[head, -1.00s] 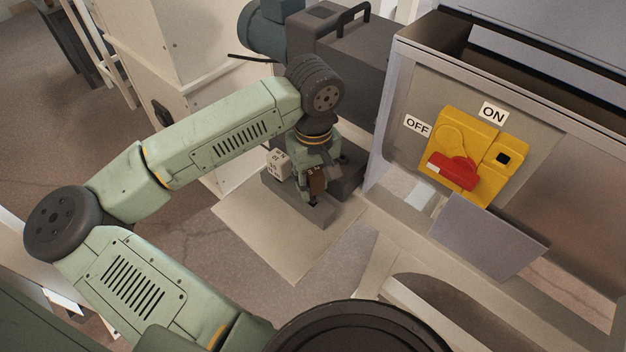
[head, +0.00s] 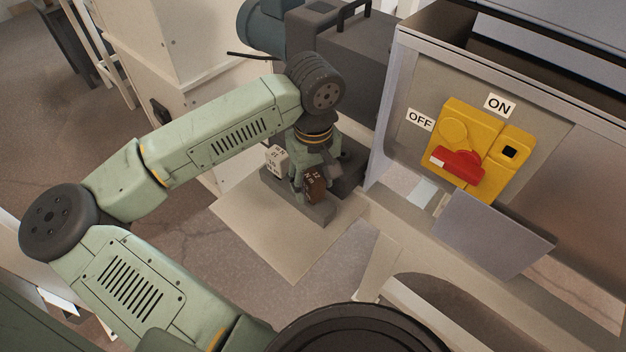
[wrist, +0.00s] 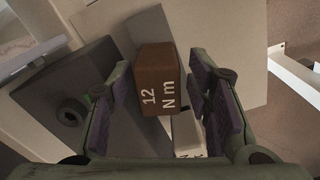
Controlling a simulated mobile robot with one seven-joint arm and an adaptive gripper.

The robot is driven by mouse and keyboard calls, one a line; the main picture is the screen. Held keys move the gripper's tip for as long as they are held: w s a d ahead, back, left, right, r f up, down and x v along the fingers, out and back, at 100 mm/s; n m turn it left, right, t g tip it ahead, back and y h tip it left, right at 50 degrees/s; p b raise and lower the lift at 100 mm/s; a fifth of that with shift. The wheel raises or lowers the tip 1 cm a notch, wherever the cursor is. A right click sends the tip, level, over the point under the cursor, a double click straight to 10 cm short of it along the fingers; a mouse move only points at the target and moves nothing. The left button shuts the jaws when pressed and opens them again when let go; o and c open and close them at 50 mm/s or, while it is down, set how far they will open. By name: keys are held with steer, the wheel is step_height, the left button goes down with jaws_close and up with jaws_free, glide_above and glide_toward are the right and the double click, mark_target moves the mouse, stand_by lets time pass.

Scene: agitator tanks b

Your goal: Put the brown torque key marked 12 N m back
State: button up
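The brown torque key (head: 315,186), marked 12 N m, stands upright at the grey block (head: 322,217) on the pale plate; I cannot see how deep it sits. In the wrist view the brown key (wrist: 160,80) is between my two fingers, with a gap visible on each side. My gripper (wrist: 160,95) is open around it. In the head view my gripper (head: 307,182) is at the block, partly hiding the key. A white marked key (head: 277,160) stands beside it on the same block, and it also shows in the wrist view (wrist: 187,135).
A dark grey machine part (head: 351,170) stands close behind the block. To the right is a metal panel with a yellow and red ON/OFF switch (head: 468,155). The pale plate (head: 265,235) is bare in front of the block.

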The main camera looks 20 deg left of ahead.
steer(key=shift+r+p, duration=0.85)
steer(key=shift+p, duration=0.4)
steer(key=shift+r+b, duration=0.35)
step_height(320, 180, up, 11)
steer(key=b, duration=0.1)
steer(key=shift+b, duration=0.3)
steer(key=shift+s+d+f, duration=0.1)
steer(key=shift+f, duration=0.1)
